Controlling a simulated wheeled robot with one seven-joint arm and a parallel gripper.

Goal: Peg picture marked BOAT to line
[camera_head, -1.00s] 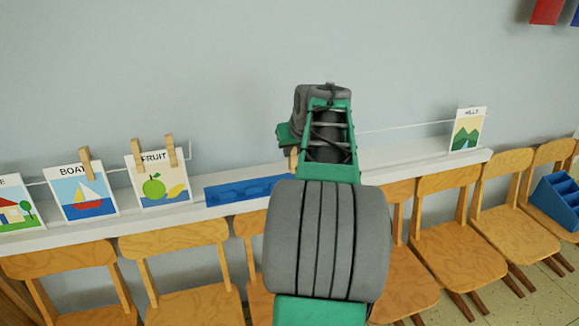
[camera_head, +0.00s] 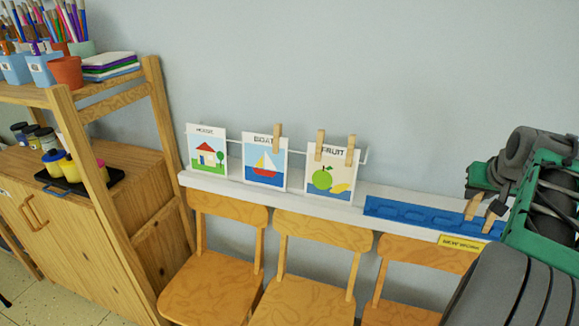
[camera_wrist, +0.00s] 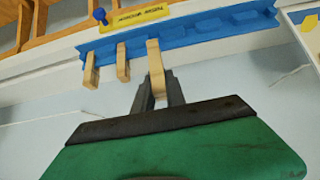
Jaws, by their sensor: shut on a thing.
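The picture marked BOAT (camera_head: 265,165) stands upright against the thin line above the white ledge, with one wooden peg (camera_head: 278,138) at its top right. My gripper (camera_wrist: 158,92) is shut on a wooden peg (camera_wrist: 155,60) at the blue peg rack (camera_wrist: 185,32). Two more pegs (camera_wrist: 122,62) sit in the rack beside it. In the head view my gripper is at the right edge, by the blue rack (camera_head: 400,212), with two pegs (camera_head: 473,207) showing near it; its fingertips are hidden there.
A FRUIT picture (camera_head: 330,176) with two pegs is right of BOAT; a HOUSE picture (camera_head: 206,152) with no visible peg is left. Wooden chairs (camera_head: 318,232) line the ledge's front. A wooden shelf (camera_head: 110,105) with art supplies stands at the left.

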